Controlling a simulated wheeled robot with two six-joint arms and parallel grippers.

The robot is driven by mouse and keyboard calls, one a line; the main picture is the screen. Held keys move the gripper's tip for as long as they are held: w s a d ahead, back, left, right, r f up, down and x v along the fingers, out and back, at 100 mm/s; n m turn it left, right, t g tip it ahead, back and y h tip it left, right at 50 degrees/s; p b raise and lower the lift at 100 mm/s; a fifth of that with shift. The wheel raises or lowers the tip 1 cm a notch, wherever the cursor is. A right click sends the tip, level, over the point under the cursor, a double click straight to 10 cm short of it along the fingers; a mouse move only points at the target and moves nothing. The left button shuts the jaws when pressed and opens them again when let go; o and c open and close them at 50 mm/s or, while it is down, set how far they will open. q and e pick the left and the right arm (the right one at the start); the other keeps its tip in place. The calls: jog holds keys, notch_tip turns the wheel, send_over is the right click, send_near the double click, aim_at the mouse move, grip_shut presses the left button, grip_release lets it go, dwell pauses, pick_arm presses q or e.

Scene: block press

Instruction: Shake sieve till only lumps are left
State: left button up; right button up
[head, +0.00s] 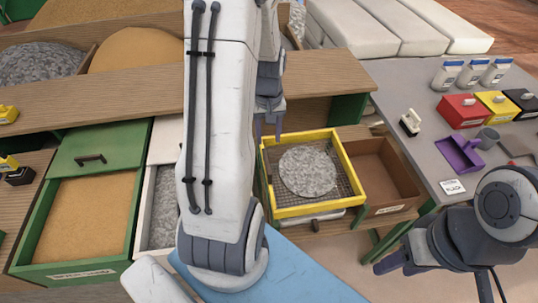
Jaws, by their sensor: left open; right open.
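The sieve (347,178) has a yellow square frame and a wire mesh. It sits level over a drawer in the wooden bench. A round, flat grey heap (308,171) lies on the mesh; I cannot tell fine material from lumps in it. My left gripper (268,128) is open, just beyond the sieve's far left corner; whether it touches the frame is unclear. My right gripper (388,264) is open and empty, low at the right, apart from the sieve. My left arm covers the area left of the sieve.
An open brown drawer compartment (385,172) adjoins the sieve on the right. A green drawer (85,215) of tan sand and a grey-filled drawer (163,210) stand left.

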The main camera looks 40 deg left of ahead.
aim_at(267, 161)
pick_arm(q)
jog(key=f, duration=0.3)
jog(key=f+p, duration=0.1)
jog(key=f, duration=0.6)
jog(key=shift+a+f+p, duration=0.25)
jog(key=shift+f+p, duration=0.05)
jog(key=shift+s, duration=0.1)
grip_shut()
dwell(0.9)
